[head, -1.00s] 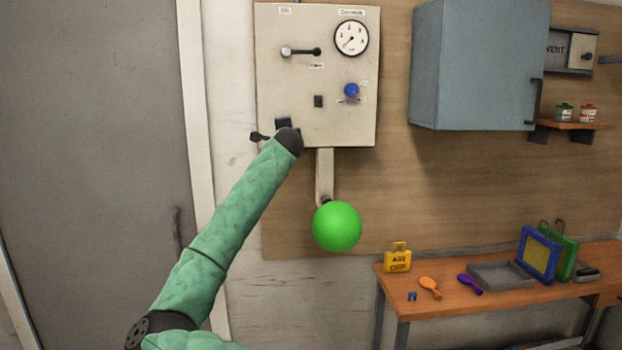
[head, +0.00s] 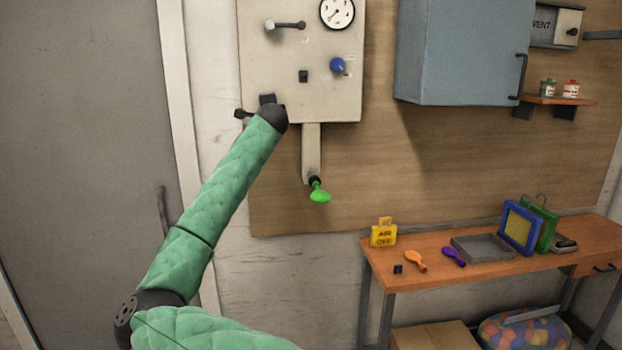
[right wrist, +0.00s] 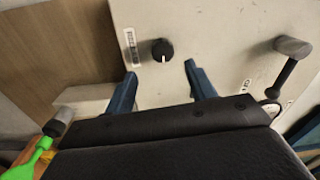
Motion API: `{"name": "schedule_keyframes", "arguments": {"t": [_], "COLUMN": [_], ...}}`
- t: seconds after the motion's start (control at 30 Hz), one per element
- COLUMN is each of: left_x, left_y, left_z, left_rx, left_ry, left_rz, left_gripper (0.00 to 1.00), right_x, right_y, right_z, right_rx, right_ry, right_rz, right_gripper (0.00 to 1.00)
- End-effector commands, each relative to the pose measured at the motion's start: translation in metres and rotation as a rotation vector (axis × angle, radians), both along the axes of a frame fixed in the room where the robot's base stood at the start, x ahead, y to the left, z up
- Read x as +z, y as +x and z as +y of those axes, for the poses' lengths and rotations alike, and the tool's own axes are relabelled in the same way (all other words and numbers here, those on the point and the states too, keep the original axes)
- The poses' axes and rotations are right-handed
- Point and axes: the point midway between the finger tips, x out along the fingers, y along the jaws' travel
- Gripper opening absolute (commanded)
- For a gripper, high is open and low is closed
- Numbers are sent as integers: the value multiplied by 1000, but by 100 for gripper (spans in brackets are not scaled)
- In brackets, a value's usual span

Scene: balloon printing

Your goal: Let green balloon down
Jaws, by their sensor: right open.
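The green balloon (head: 319,193) hangs small and limp from the nozzle at the bottom of the panel's outlet pipe (head: 311,150) in the head view. It also shows at the lower left of the right wrist view (right wrist: 28,160). My right arm reaches to the lower left of the grey panel (head: 335,98), its gripper mostly hidden there behind the wrist. In the right wrist view my right gripper (right wrist: 160,78) is open and empty. A round black knob with a white mark (right wrist: 161,50) lies between and beyond the fingertips, apart from both. My left gripper is not in view.
The panel carries a gauge (head: 337,12), a lever (head: 285,25) and a blue knob (head: 338,66). A blue-grey cabinet (head: 463,50) hangs to the right. Below it, the bench (head: 480,270) holds orange and purple balloons, a grey tray and a yellow sign.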

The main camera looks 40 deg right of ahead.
Motion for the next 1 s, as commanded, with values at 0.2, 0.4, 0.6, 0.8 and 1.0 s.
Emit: {"name": "schedule_keyframes", "arguments": {"t": [0.2, 0.4, 0.6, 0.8, 1.0], "left_x": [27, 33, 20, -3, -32], "left_y": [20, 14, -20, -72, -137], "left_z": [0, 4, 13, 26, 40], "left_rx": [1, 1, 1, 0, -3], "left_ry": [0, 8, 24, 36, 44], "left_rz": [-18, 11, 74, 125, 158], "left_gripper": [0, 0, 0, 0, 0], "right_x": [-31, -65, -85, -85, -62], "right_y": [3, 2, 5, 9, 11], "right_z": [-8, -19, -23, -20, -13], "right_rx": [-10, -18, 21, 87, 195], "right_ry": [-6, -22, -7, 147, 460], "right_rz": [64, 127, 97, -94, -420], "right_gripper": [55, 55, 55, 55, 55]}}
